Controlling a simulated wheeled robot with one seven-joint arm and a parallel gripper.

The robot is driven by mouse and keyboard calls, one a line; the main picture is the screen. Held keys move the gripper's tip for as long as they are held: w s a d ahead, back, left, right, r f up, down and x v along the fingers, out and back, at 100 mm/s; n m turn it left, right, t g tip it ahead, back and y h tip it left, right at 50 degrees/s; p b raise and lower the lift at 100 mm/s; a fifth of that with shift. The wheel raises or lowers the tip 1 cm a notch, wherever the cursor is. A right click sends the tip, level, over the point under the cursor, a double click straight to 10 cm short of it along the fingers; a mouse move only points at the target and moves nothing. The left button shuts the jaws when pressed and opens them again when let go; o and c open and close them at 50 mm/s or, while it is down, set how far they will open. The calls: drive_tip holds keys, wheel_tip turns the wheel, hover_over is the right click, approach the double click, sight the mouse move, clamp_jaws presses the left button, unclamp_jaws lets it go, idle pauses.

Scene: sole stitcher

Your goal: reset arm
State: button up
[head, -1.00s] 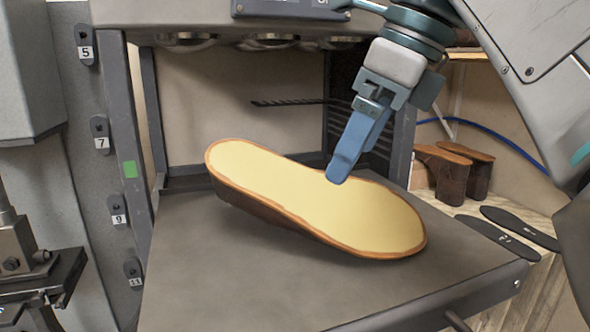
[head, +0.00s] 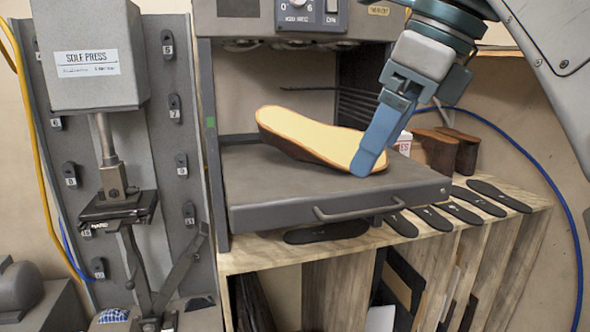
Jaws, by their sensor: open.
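My gripper (head: 368,163) points down, with its blue fingers in front of the right end of a shoe sole (head: 312,134). The fingers overlap the sole in the picture, and I cannot tell whether they touch it. The gripper is open, though its fingers line up from this side and the gap does not show. The sole has a pale yellow top, an orange-brown rim and a dark side. It lies on the pulled-out grey tray (head: 262,189) of the machine, its left end tilted up.
A sole press (head: 88,60) stands at the left. The machine's control panel (head: 312,14) is above the tray, and the tray handle (head: 352,213) is at its front. Black insoles (head: 498,195) lie on the wooden shelf. Brown shoe parts (head: 440,150) and a blue cable are at the right.

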drive_tip(key=s+d+f+n+h+b, duration=0.2)
drive_tip(key=f+n, duration=1)
drive_tip(key=f, duration=0.9)
drive_tip(key=s+d+f+n+t+h+b, duration=0.1)
drive_tip(key=s+d+f+n+h+b, duration=0.1)
drive_tip(key=f+n, duration=0.9)
wheel_tip(320, 180, down, 10)
drive_tip(key=shift+d+r+n+b, duration=0.15)
drive_tip(key=shift+d+n+b, duration=0.25)
drive_tip(key=shift+d+b, duration=0.2)
